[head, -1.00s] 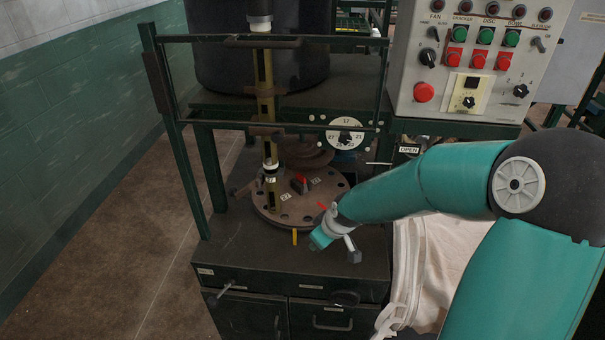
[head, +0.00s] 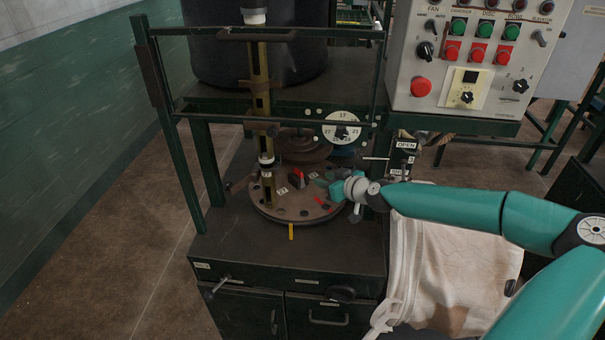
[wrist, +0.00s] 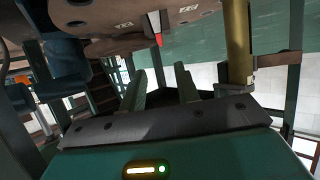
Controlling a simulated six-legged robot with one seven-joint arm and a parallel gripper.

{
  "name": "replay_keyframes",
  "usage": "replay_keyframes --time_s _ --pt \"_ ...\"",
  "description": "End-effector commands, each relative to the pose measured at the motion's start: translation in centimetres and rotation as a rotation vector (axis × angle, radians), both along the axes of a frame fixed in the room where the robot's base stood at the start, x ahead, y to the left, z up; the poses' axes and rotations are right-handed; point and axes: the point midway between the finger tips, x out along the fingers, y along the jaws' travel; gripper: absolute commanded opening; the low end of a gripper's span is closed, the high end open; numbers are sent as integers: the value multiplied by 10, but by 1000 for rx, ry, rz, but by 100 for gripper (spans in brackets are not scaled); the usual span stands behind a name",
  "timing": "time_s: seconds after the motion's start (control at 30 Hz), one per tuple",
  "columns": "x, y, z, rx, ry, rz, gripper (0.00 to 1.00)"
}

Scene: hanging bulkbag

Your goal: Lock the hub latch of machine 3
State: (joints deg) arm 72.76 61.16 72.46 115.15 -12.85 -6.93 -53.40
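A round brown disc (head: 262,209) with holes around its rim lies on the machine's dark table. Near its middle stands a small red and dark lever (head: 297,180), which looks like the hub latch. A red-tipped piece also shows in the wrist view (wrist: 158,38), beyond the fingertips; I cannot tell if it is the same lever. My gripper (head: 322,181) is over the right part of the disc, to the right of the lever and apart from it. In the wrist view its two fingers (wrist: 160,85) are spread with nothing between them. I cannot tell whether the latch is locked.
A brass-coloured post (head: 262,140) stands over the disc's left side. A yellow pointer (head: 290,232) sits at the disc's front edge. A numbered dial (head: 342,128) is behind, a control panel (head: 465,65) and pale bulk bag (head: 450,265) at right.

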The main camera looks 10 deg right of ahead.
Motion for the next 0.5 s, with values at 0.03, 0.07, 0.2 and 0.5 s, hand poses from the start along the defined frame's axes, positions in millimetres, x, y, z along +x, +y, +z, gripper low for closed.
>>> replay_keyframes --time_s 0.03,0.07,0.2,0.5 --pt "6 5 -3 1 1 3 32" --pt "11 8 -5 0 0 3 32" --pt "32 19 -15 1 2 4 32" --pt "78 42 -37 1 3 5 32"
